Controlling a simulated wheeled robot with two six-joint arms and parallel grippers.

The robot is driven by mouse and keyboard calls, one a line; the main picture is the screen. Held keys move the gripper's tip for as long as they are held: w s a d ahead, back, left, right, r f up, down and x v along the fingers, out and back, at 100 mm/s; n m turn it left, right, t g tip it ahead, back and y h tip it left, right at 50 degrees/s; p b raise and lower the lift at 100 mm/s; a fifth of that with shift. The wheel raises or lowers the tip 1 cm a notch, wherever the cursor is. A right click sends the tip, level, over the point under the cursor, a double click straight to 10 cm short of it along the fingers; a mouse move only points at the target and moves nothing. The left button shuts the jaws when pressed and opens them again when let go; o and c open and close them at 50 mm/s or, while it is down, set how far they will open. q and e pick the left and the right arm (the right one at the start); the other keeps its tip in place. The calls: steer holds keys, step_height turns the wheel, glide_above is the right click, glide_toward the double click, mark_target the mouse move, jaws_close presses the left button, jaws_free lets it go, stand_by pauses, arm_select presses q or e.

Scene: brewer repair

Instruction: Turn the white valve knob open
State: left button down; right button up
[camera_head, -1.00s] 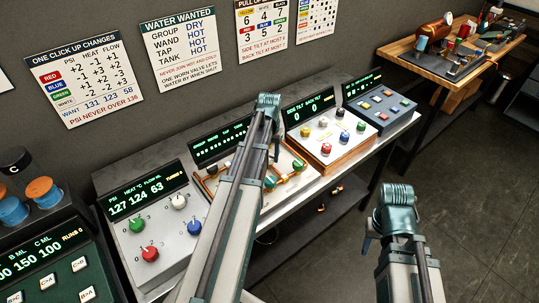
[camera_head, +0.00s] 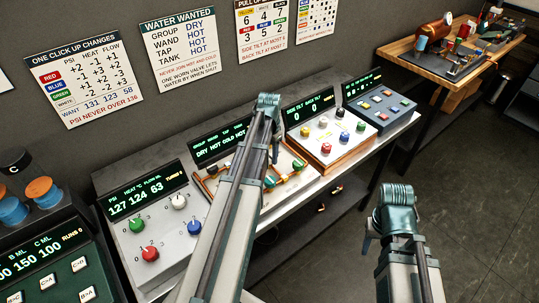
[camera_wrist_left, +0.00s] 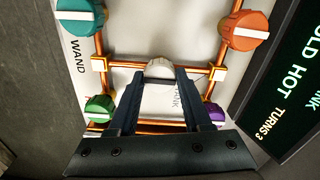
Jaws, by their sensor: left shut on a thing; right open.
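The white valve knob (camera_wrist_left: 160,68) sits on copper piping between the two dark fingers of my left gripper (camera_wrist_left: 160,76) in the left wrist view. The fingers are shut on it. In the head view my left arm crosses in front of the valve panel (camera_head: 297,160), hiding this knob and the left gripper's tips. The panel's display (camera_head: 222,143) shows words including DRY, COLD and HOT; the left wrist view shows TURNS 3. My right gripper (camera_head: 371,240) is open, low at the right, away from the panels; its fingers are hard to make out.
Around the white knob are a teal knob (camera_wrist_left: 80,15), an orange knob (camera_wrist_left: 246,30), a green knob (camera_wrist_left: 100,108) and a purple knob (camera_wrist_left: 214,112). A similar white knob (camera_head: 178,201) is on the neighbouring panel. The floor (camera_head: 470,190) at the right is clear.

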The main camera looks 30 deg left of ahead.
mark_target(270, 156)
arm_select(q)
steer(key=shift+c, duration=1.7)
jaws_free()
steer(key=shift+r, duration=0.1)
step_height(270, 156, up, 14)
steer(key=p, duration=1.3)
steer(key=shift+p, duration=0.4)
steer(key=shift+f, duration=0.2)
